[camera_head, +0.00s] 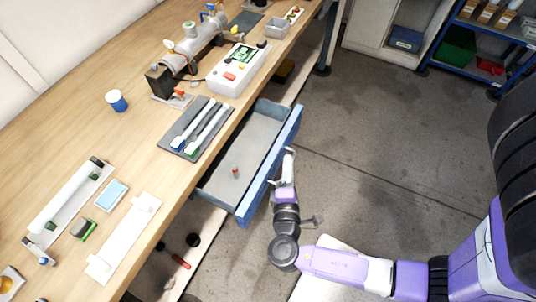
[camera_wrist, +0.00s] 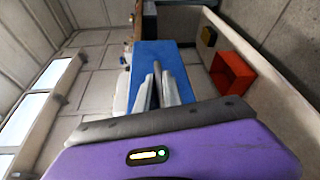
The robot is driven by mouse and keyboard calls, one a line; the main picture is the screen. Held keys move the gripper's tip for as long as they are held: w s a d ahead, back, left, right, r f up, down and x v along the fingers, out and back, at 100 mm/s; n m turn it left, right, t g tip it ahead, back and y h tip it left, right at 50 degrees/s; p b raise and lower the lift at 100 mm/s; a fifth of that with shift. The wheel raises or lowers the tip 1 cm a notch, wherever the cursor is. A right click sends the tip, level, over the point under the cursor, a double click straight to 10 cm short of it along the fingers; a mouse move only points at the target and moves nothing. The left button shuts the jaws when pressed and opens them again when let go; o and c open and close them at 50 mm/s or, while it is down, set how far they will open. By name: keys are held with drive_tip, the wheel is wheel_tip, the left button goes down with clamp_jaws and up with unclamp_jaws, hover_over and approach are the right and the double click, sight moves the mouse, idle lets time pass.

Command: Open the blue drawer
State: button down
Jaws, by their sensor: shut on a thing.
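The blue drawer (camera_head: 268,168) is pulled out from under the front edge of the wooden workbench (camera_head: 140,130). Its grey inside shows, with one small reddish item (camera_head: 235,173) lying on the bottom. My gripper (camera_head: 288,165) is at the outer face of the drawer front, near its middle, and is shut on the drawer's handle. In the wrist view, the fingers (camera_wrist: 158,88) lie against the blue drawer front (camera_wrist: 165,55).
On the bench stand a reactor tube (camera_head: 195,45), a white control box (camera_head: 238,70), a grey tray with tools (camera_head: 197,128) and a blue cup (camera_head: 116,101). A blue shelf rack (camera_head: 480,50) stands at the back right. The floor (camera_head: 370,120) right of the drawer is clear.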

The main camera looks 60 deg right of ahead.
drive_tip(key=shift+s+d, duration=0.15)
drive_tip(key=shift+s, duration=2.7)
drive_tip(key=c, duration=1.5)
unclamp_jaws()
drive_tip(key=b+v, duration=0.1)
drive_tip(key=v, duration=0.6)
drive_tip(key=shift+s+a, duration=0.15)
drive_tip(key=shift+a, duration=0.2)
